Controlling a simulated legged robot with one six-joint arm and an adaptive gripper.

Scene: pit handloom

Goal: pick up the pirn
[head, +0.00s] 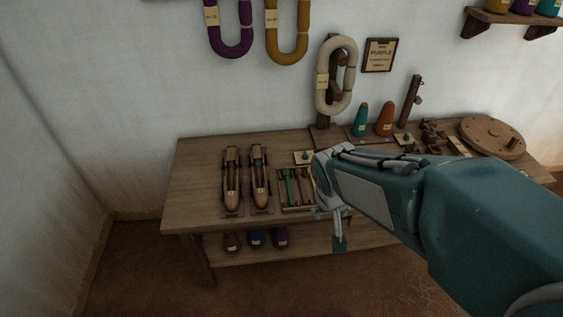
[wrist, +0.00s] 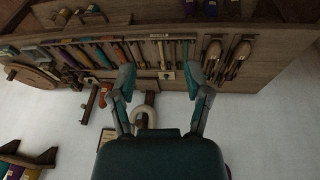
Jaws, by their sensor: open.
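A shallow wooden tray (head: 283,207) on the bench holds several slim pirns, among them a green-wound pirn (head: 288,187). My arm covers the tray's right side in the head view, so I cannot tell which pirn is meant. In the wrist view a row of slim sticks, including a green one (wrist: 185,52), lies beyond my fingertips. My gripper (wrist: 159,77) is open, with nothing between its fingers. In the head view my gripper (head: 331,228) hangs by the bench's front edge, to the right of the tray and apart from the pirns.
Two wooden shuttles (head: 261,178) lie left of the tray. Green (head: 361,120) and orange (head: 384,118) cones stand behind, near a post with a cream skein (head: 336,77). A round wooden disc (head: 492,137) lies far right. The bench's left end is clear.

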